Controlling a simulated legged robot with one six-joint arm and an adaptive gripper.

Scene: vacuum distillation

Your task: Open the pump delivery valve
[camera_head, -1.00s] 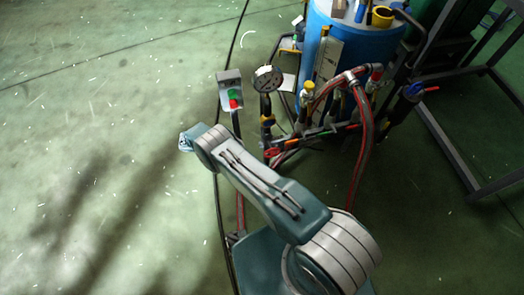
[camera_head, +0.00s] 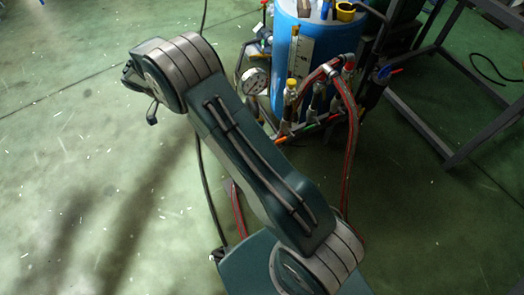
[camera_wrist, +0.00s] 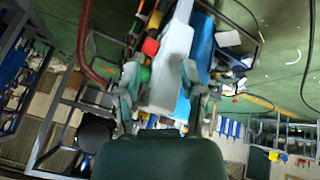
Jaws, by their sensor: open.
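In the head view several valves sit on the pipework in front of the blue tank (camera_head: 283,75). I cannot tell which is the pump delivery valve. My gripper (camera_wrist: 160,78) is open and empty in the wrist view. A pale grey box (camera_wrist: 172,55) shows between and beyond its fingers, with a red part (camera_wrist: 150,47) beside it.
A round gauge (camera_head: 254,80) stands left of the pipework. Red hoses (camera_head: 348,150) loop down to the floor. A dark metal frame (camera_head: 425,125) stands at the right. The green floor (camera_head: 60,150) at the left is open. A black cable crosses the floor.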

